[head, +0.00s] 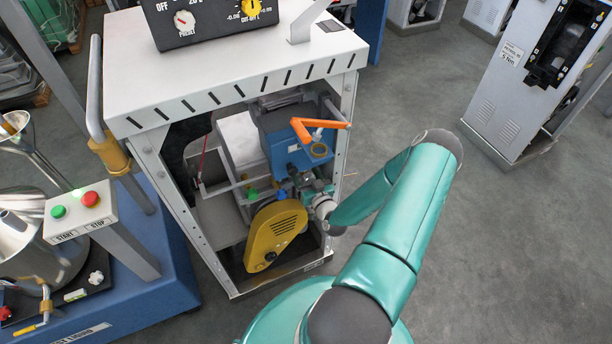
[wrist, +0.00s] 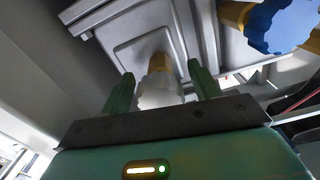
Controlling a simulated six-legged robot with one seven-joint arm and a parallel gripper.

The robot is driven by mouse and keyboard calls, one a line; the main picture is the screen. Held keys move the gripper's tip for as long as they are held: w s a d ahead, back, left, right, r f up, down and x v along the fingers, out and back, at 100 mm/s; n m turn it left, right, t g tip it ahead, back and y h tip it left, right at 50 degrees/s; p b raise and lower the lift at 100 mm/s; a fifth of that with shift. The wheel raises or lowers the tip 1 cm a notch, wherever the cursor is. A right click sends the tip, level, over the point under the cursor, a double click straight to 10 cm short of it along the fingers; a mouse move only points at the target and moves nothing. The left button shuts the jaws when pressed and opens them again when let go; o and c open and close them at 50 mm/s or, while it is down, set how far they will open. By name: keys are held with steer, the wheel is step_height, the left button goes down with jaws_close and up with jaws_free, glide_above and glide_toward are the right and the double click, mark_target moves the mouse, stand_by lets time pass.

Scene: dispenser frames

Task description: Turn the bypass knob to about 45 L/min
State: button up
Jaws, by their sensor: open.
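In the wrist view a pale, scalloped knob (wrist: 160,92) on a brass stem stands out from a grey housing (wrist: 150,35). My gripper (wrist: 160,70) is open, with one green finger on each side of this knob; I cannot tell whether either finger touches it. A blue scalloped knob (wrist: 280,25), also on a brass stem, is at the upper right, outside the fingers. No flow scale or label is readable by either knob. In the head view my gripper (head: 319,204) is inside the open cabinet, and its fingers and the pale knob cannot be made out.
The white cabinet (head: 235,65) holds a blue unit (head: 283,135), an orange handle (head: 302,128) and a yellow guard (head: 275,238) close to my gripper. A metal post (head: 342,135) stands at the right. A START/STOP box (head: 80,211) is at left.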

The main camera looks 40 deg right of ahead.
steer(key=c, duration=1)
steer(key=shift+o, duration=0.2)
steer(key=m, duration=0.5)
steer(key=shift+m, duration=0.3)
steer(key=m, duration=0.5)
steer(key=shift+m, duration=0.3)
steer(key=m, duration=1)
steer(key=shift+r, duration=0.1)
